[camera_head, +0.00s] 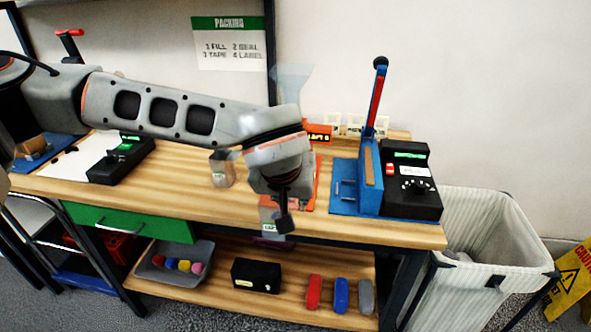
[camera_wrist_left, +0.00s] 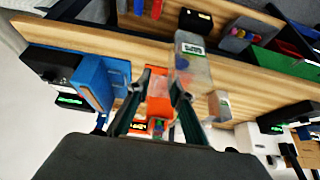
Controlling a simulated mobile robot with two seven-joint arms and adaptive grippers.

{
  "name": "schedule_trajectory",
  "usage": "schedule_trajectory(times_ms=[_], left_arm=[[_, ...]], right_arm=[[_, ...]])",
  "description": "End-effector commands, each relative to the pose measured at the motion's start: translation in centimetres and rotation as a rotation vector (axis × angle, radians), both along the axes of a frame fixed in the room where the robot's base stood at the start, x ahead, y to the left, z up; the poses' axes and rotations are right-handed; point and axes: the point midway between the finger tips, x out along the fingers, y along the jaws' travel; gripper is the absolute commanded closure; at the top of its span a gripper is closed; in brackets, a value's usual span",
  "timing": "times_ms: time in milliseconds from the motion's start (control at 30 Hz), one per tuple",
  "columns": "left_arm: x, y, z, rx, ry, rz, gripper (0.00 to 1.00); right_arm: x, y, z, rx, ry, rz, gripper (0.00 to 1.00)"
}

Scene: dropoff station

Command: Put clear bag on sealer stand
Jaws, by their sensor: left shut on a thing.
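The clear bag (camera_head: 268,216), with a white and green label and coloured contents, is at my left gripper (camera_head: 284,212) over the bench's front part. In the left wrist view the bag (camera_wrist_left: 194,68) lies against the right-hand finger of my left gripper (camera_wrist_left: 162,80). The gripper is shut on it, though the fingers look apart and the exact contact is unclear. The sealer stand (camera_head: 345,199) is blue, with an upright red-and-blue lever, to the right of the gripper; it also shows in the left wrist view (camera_wrist_left: 92,75). My right gripper is not in view.
A black control box (camera_head: 424,204) adjoins the stand's right side. An orange tray (camera_wrist_left: 158,88) is partly hidden by my gripper. A lined bin (camera_head: 470,210) is beyond the bench's right end.

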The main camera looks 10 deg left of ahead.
Motion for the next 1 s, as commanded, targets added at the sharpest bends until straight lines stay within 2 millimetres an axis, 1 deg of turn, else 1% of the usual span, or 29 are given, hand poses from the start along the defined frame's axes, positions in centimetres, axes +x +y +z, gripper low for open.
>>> schedule_trajectory(times_ms=[67, 167, 267, 367, 467, 500, 600, 700, 833, 900, 1000], left_arm=[[0.0, 0.0, 0.1, 0.000, -0.001, 0.000, 1.00], [0.2, 0.7, 0.4, 0.002, -0.001, 0.005, 1.00], [0.6, 2.2, 1.2, 0.006, -0.003, 0.013, 1.00], [1.1, 4.7, 2.4, 0.010, -0.004, 0.027, 1.00], [1.5, 7.8, 3.9, 0.015, -0.004, 0.038, 1.00], [1.6, 9.1, 4.6, 0.015, -0.006, 0.043, 1.00], [1.5, 12.4, 6.2, 0.014, -0.005, 0.054, 1.00], [1.2, 15.0, 7.5, 0.009, -0.004, 0.060, 1.00], [0.8, 17.3, 8.5, 0.004, -0.001, 0.062, 1.00], [0.7, 18.0, 8.9, 0.001, -0.001, 0.062, 1.00], [0.5, 18.4, 9.1, 0.000, 0.000, 0.060, 1.00]], right_arm=[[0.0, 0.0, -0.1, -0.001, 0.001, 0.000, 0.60], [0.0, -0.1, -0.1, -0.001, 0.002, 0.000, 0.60], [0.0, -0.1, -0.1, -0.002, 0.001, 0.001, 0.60], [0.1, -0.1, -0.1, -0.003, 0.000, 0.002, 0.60], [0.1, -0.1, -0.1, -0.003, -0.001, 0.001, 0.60], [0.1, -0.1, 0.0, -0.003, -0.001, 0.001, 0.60], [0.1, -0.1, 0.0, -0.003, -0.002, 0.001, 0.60], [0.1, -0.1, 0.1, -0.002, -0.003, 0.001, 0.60], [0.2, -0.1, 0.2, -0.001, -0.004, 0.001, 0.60], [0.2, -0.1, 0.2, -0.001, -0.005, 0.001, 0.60], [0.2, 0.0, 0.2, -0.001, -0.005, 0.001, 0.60]])
